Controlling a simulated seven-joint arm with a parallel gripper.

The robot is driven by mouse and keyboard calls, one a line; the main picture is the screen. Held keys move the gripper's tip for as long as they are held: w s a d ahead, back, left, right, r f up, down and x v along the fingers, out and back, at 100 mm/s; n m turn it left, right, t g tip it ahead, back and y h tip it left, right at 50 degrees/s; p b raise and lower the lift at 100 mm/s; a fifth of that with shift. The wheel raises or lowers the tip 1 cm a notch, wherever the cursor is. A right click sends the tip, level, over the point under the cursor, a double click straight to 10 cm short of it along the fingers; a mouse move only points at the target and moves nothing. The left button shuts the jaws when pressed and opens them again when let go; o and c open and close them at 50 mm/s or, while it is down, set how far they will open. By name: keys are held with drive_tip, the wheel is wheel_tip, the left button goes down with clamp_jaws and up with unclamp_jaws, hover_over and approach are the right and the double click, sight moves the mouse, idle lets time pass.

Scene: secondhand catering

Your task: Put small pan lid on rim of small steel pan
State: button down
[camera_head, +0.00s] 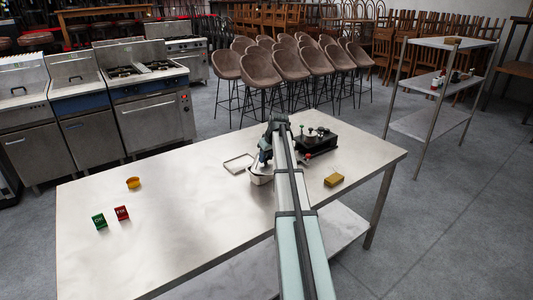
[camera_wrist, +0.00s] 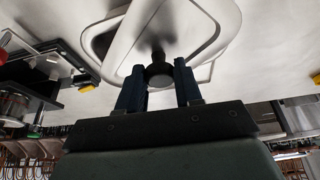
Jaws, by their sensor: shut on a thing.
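My gripper (camera_wrist: 160,82) is shut on the dark knob (camera_wrist: 160,73) of the small pan lid, with one finger on each side of it. The lid (camera_wrist: 190,28) is a pale rectangular plate with rounded corners. In the wrist view it overlaps the small steel pan (camera_wrist: 91,42), whose rim shows beyond the lid's left side. The lid looks turned or shifted against that rim; I cannot tell whether they touch. In the head view the pan (camera_head: 259,180) stands on the table below my gripper, partly hidden by my arm.
A thin rectangular frame (camera_head: 238,164) lies left of the pan.

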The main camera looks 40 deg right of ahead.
drive_tip(key=shift+f, duration=0.45)
idle(0.5)
drive_tip(key=c, duration=0.7)
unclamp_jaws()
